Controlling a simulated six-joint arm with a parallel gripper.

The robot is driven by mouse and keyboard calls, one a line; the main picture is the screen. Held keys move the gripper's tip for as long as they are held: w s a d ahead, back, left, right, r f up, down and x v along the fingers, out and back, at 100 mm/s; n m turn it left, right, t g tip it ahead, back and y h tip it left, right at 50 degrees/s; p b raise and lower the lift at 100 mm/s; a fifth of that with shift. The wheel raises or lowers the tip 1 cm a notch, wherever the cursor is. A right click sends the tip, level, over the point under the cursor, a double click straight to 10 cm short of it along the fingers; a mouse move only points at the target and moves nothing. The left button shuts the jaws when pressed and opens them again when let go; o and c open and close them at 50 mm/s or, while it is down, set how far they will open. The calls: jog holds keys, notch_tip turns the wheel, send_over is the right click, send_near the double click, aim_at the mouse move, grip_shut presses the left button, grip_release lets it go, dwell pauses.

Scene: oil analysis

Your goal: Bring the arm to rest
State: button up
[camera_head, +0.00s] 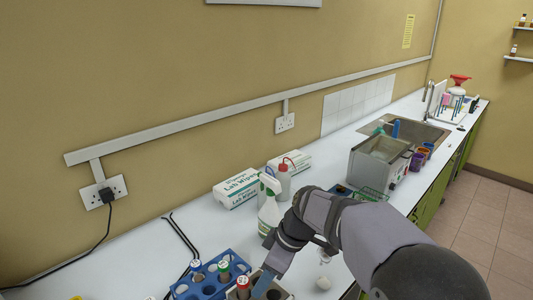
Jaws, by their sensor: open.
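My arm (375,235) reaches in from the lower right over the bench. Its end, my gripper (262,284), points down at the front of the bench, over a light block-shaped holder (233,294) at the bottom edge. The fingers are small and partly hidden, and I see nothing clearly held between them. A tube with a red-and-white cap (243,283) stands in the holder, just left of the gripper. A blue rack (208,284) with capped tubes stands further left.
A spray bottle (269,212), a wash bottle (284,182) and wipes boxes (237,190) stand behind the arm. A metal bath (380,163) and a sink (415,131) lie further right. Black cables (181,235) lie on the left. A small white item (323,283) sits beside the arm.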

jog(key=s+d+f+m+h, duration=0.2)
jog(key=s+d+f+m, duration=0.2)
jog(key=s+d+m, duration=0.2)
jog(key=s+d+f+m+h, duration=0.1)
jog(key=s+d+f+m, duration=0.4)
jog(key=s+d+m, duration=0.2)
jog(key=s+d, duration=0.2)
jog(key=s, duration=0.2)
jog(key=shift+s+d+m+g+h, duration=0.3)
jog(key=shift+s+d+g+h, duration=0.05)
jog(key=shift+s+g+h, duration=0.05)
